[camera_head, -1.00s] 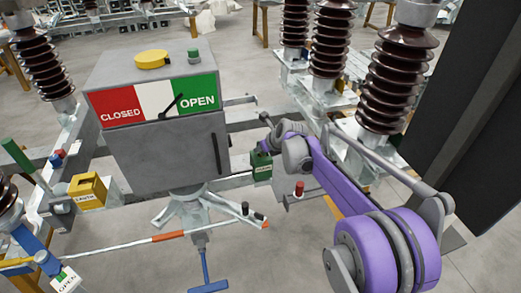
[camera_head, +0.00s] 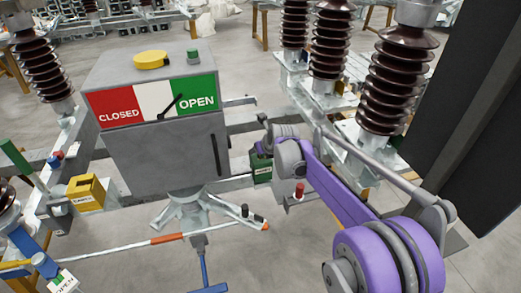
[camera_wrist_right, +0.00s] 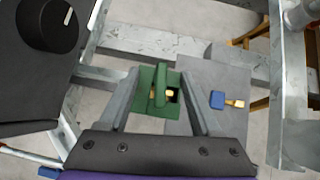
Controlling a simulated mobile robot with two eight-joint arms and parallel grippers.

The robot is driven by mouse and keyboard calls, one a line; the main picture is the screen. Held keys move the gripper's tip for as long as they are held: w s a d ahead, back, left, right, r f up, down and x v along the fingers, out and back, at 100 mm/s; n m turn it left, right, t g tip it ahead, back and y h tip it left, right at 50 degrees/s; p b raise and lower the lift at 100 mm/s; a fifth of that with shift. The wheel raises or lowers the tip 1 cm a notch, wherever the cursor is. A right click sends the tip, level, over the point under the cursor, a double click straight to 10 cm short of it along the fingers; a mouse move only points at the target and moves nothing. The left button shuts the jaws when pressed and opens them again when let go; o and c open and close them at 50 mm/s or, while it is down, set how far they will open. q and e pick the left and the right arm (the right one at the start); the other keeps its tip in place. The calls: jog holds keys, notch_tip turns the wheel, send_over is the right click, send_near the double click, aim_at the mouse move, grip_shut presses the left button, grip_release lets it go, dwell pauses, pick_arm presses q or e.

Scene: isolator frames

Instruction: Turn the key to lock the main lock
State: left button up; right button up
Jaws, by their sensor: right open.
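The green lock block (camera_head: 262,174) sits on the frame rail just right of the grey mechanism box, partly covered by my right wrist in the head view. In the right wrist view the green lock (camera_wrist_right: 145,101) has an upright green piece (camera_wrist_right: 160,86), which looks like a key handle, with brass showing beside it. My right gripper (camera_wrist_right: 158,74) is open, its two grey fingers on either side of the green piece, with gaps visible. I cannot tell the depth of the fingers relative to it. My left gripper is not in view.
The grey box (camera_head: 165,155) shows a CLOSED/OPEN dial with its pointer toward OPEN. A blue piece with a brass end (camera_wrist_right: 217,100) lies right of the lock. A red-topped post (camera_head: 299,190) and brown insulators (camera_head: 390,80) stand right. A yellow block (camera_head: 86,192) is left.

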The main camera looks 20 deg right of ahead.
jog(key=o, duration=0.6)
jog(key=shift+c, duration=0.2)
jog(key=a+v, duration=0.1)
jog(key=v, duration=0.9)
jog(key=shift+s+d+r, duration=0.25)
jog(key=shift+d+r, duration=0.1)
jog(key=shift+d, duration=0.15)
